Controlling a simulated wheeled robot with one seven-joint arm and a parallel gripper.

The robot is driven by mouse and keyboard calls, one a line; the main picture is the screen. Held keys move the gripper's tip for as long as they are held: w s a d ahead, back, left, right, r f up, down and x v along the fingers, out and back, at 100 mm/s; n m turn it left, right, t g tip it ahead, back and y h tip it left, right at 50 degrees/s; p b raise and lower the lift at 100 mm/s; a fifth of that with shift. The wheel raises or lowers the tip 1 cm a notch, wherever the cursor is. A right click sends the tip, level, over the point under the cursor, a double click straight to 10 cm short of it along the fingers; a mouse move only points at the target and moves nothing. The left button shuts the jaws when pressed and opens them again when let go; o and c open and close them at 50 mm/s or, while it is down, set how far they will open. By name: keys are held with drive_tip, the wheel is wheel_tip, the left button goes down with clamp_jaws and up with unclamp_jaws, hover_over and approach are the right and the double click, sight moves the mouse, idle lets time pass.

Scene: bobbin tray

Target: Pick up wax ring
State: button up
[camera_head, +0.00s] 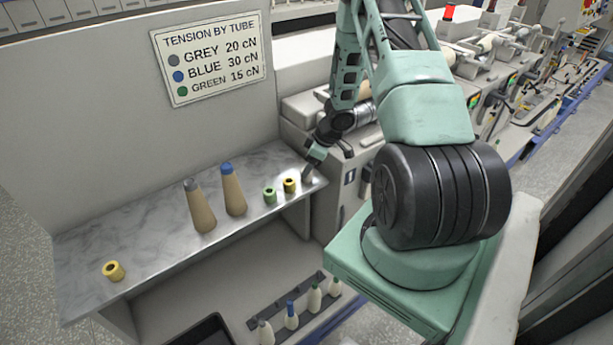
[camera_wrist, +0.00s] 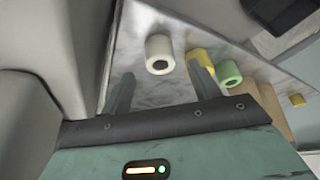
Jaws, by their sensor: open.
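A cream-white ring (camera_wrist: 159,54), which looks like the wax ring, stands on the marble shelf (camera_wrist: 185,25) in the wrist view. My gripper (camera_wrist: 162,80) is open and empty, with its fingers spread either side of the line to this ring. The ring lies just beyond the fingertips, apart from them. In the head view my gripper (camera_head: 308,176) is low over the shelf's right end, and the cream ring cannot be made out there. A yellow ring (camera_head: 290,186) stands just left of my gripper; the right finger partly covers it in the wrist view (camera_wrist: 203,57).
A green ring (camera_head: 269,195) is beside the yellow one. A grey-tipped cone (camera_head: 201,210) and a blue-tipped cone (camera_head: 233,192) stand farther left. A grey machine cabinet (camera_head: 335,165) borders the right end; mid-left shelf is clear.

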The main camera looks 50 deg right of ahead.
drive_tip(key=x, duration=0.4)
drive_tip(key=shift+s+f, duration=0.1)
drive_tip(key=c, duration=1)
drive_tip(key=shift+c, duration=0.2)
